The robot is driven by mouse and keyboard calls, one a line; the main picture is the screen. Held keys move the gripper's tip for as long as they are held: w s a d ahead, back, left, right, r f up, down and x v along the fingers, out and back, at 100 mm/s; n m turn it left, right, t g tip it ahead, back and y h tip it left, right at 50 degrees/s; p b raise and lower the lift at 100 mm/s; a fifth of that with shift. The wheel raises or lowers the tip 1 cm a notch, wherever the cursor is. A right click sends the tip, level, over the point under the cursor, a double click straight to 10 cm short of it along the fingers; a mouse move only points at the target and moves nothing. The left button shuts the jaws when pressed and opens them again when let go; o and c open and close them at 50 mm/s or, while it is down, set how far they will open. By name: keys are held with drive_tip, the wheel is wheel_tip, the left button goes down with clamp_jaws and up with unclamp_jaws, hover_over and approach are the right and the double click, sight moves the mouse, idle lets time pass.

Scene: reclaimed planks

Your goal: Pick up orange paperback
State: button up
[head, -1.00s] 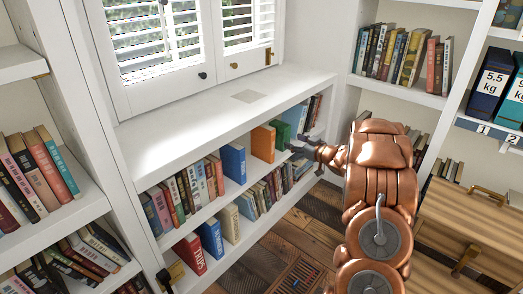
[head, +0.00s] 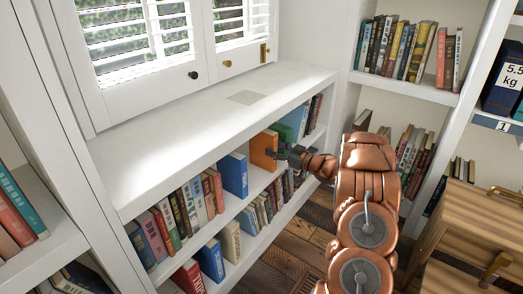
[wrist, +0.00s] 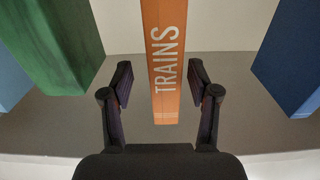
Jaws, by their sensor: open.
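The orange paperback (head: 263,149) stands upright on the upper shelf of the low white bookcase under the window. In the wrist view its spine (wrist: 165,60) reads "TRAINS" and faces me. My gripper (wrist: 160,80) is open, with one finger on each side of the lower spine in that view. A gap shows between each finger and the book, and nothing is held. In the head view my gripper (head: 287,153) is at the front of the shelf, just right of the orange book.
A green book (wrist: 50,45) stands left of the orange one in the wrist view, and a blue book (wrist: 290,60) stands right of it, both with gaps. The shelf board (wrist: 140,135) is below the fingers. A wooden drawer unit (head: 470,225) is at lower right.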

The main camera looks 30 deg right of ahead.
sight(263, 145)
drive_tip(key=b+x, duration=0.2)
drive_tip(key=x, duration=0.1)
drive_tip(key=b+x, duration=0.1)
drive_tip(key=x, duration=0.1)
drive_tip(key=shift+s+a+f, duration=0.1)
drive_tip(key=shift+a+f, duration=0.1)
drive_tip(key=shift+a, duration=0.05)
drive_tip(key=shift+w+r, duration=0.1)
drive_tip(key=shift+w, duration=0.15)
drive_tip(key=shift+c, duration=0.3)
clamp_jaws()
